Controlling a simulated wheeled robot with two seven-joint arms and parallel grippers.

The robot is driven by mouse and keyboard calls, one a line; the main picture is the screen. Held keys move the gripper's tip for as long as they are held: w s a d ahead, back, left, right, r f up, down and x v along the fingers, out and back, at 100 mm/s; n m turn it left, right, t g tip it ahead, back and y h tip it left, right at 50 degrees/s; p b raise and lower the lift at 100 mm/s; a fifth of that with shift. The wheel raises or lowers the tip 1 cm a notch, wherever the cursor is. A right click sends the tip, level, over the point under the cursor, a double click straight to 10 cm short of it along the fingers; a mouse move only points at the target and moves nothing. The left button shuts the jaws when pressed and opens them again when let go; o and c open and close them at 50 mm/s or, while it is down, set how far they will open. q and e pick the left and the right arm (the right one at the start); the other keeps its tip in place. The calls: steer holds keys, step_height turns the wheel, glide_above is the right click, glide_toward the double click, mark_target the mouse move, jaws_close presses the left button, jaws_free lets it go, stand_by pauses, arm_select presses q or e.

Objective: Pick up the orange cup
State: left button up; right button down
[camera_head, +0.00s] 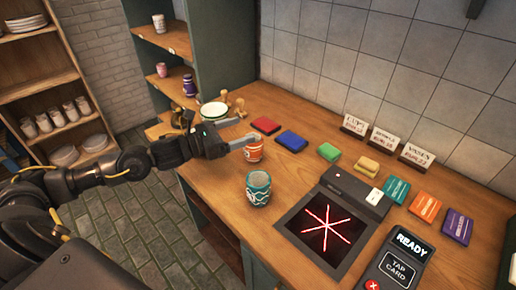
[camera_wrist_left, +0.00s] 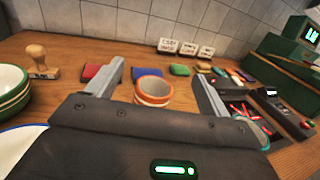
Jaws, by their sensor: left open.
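The orange cup (camera_head: 253,150) has white bands and stands upright on the wooden counter (camera_head: 215,175). My left gripper (camera_head: 242,140) is open, its fingers reaching toward the cup from the left. In the left wrist view the orange cup (camera_wrist_left: 153,91) shows between the two spread fingers of the left gripper (camera_wrist_left: 160,88), a little nearer the left finger. I cannot tell whether a finger touches it. A teal patterned cup (camera_head: 258,188) stands on the counter in front of the orange one. My right gripper is not in view.
Red (camera_head: 265,125) and blue (camera_head: 291,141) blocks lie behind the cup. A dark panel with red glowing lines (camera_head: 325,232) and a card reader (camera_head: 400,262) are to the right. Green-rimmed bowls (camera_wrist_left: 12,92) and a wooden stamp (camera_wrist_left: 40,65) are left of the gripper.

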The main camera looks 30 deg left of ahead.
mark_target(258, 144)
arm_select(q)
steer(key=f, duration=0.2)
steer(key=f+p, duration=0.1)
steer(key=f, duration=0.4)
steer(key=shift+s+a, duration=0.25)
steer(key=shift+s, duration=0.1)
steer(key=shift+w+d+p, duration=0.15)
steer(key=shift+w+p, duration=0.05)
steer(key=shift+p, duration=0.25)
steer(key=shift+w+d, duration=0.25)
steer(key=shift+d, duration=0.05)
steer(key=shift+w+d+f, duration=0.15)
steer(key=shift+w+f, duration=0.05)
steer(key=shift+w+d+r, duration=0.1)
steer(key=shift+w, duration=0.1)
steer(key=p+x, duration=0.2)
steer(key=x, duration=0.2)
steer(key=shift+w+d, duration=0.2)
steer(key=shift+w, duration=0.1)
steer(key=shift+w+d, duration=0.2)
steer(key=shift+w, duration=0.1)
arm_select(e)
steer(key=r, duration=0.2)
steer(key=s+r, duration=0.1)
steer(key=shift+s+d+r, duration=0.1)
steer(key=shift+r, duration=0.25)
arm_select(q)
steer(key=shift+s, duration=0.1)
